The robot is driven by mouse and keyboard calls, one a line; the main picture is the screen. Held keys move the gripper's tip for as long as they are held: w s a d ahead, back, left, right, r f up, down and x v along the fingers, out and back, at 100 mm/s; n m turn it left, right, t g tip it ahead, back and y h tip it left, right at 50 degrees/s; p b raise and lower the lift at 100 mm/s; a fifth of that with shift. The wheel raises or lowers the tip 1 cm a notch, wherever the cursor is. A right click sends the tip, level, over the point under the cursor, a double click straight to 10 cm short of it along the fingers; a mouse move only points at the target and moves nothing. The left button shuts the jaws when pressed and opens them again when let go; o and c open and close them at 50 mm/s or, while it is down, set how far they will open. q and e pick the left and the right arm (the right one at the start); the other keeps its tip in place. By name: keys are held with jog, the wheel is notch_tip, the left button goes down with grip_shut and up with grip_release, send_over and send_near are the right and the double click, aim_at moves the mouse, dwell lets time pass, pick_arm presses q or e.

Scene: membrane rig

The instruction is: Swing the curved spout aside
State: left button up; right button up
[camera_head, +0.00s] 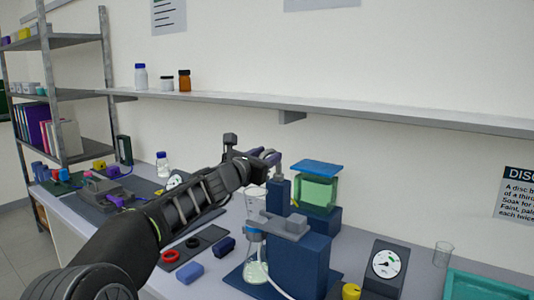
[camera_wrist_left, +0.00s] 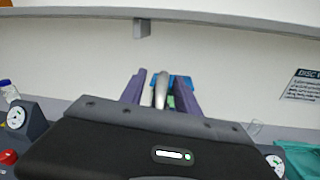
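The curved spout (camera_head: 278,165) is a grey bent tube on top of the dark blue stand (camera_head: 279,196) in the middle of the bench in the head view. My left gripper (camera_head: 266,157) reaches it from the left, at the height of the spout's bend. In the left wrist view, the spout (camera_wrist_left: 161,90) lies between the two purple fingers of my left gripper (camera_wrist_left: 161,86), with small gaps visible on both sides. The fingers are apart. The gripper hides part of the spout in the head view. My right gripper is not in view.
A green-filled tank (camera_head: 316,190) with a blue lid stands just right of the spout. A blue rig (camera_head: 302,262) with a flask and tube is in front. A gauge (camera_head: 386,264) stands right; a wall shelf (camera_head: 330,108) runs behind.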

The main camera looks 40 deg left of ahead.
pick_arm(q)
jog(key=shift+w, duration=0.2)
jog(key=shift+c, duration=0.2)
jog(key=c, duration=0.8)
